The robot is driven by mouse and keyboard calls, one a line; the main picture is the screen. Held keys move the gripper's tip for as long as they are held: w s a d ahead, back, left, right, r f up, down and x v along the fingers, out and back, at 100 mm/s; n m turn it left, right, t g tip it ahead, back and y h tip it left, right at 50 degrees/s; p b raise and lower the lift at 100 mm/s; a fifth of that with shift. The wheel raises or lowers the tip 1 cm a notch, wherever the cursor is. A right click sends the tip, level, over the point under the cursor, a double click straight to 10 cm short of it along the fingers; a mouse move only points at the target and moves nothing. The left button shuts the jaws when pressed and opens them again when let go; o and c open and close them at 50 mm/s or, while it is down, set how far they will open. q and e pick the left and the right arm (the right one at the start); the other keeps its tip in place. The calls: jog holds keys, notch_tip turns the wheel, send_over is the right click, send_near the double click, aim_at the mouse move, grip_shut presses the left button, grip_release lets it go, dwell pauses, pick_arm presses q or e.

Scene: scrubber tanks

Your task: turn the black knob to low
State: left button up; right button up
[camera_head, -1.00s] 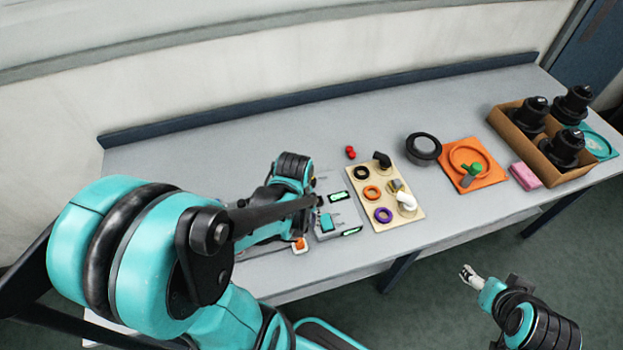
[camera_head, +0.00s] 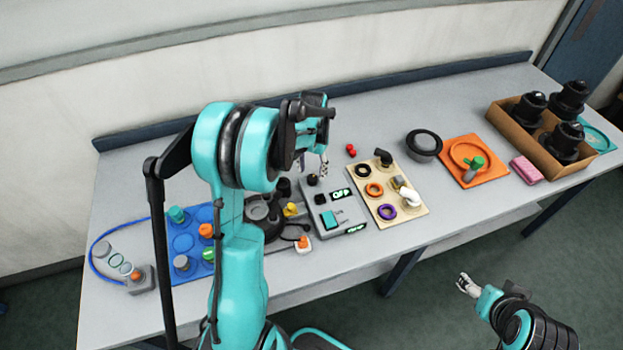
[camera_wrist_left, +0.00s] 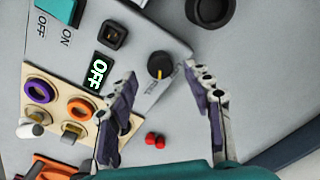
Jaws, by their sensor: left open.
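The black knob (camera_wrist_left: 160,65) is round with a yellow mark on its rim. It sits at a corner of the grey control box (camera_head: 337,222) and also shows in the head view (camera_head: 312,180). My left gripper (camera_wrist_left: 161,77) is open and empty, its fingers apart on either side of the knob in the wrist view. In the head view the left gripper (camera_head: 313,168) hangs above the knob's end of the box. I see no contact. The display (camera_wrist_left: 99,72) beside the knob reads OFF. My right gripper (camera_head: 467,285) is off the table's front edge; its opening is unclear.
A square black switch (camera_wrist_left: 113,34) is beside the knob. A beige board (camera_head: 388,215) with coloured rings stands right of the box, with red pieces (camera_head: 351,150) behind it. A blue tray (camera_head: 187,270) is at left. The table's back strip is clear.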

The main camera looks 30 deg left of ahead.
aim_at(312, 178)
pick_arm(q)
jog(key=shift+f+b, duration=0.35)
jog(key=shift+f, duration=1.6)
jog(key=c, duration=1.2)
jog(key=shift+o, duration=0.2)
jog(key=shift+n, duration=0.3)
jog(key=n+b, duration=0.1)
jog(key=n, duration=1)
jog(key=shift+n, duration=0.3)
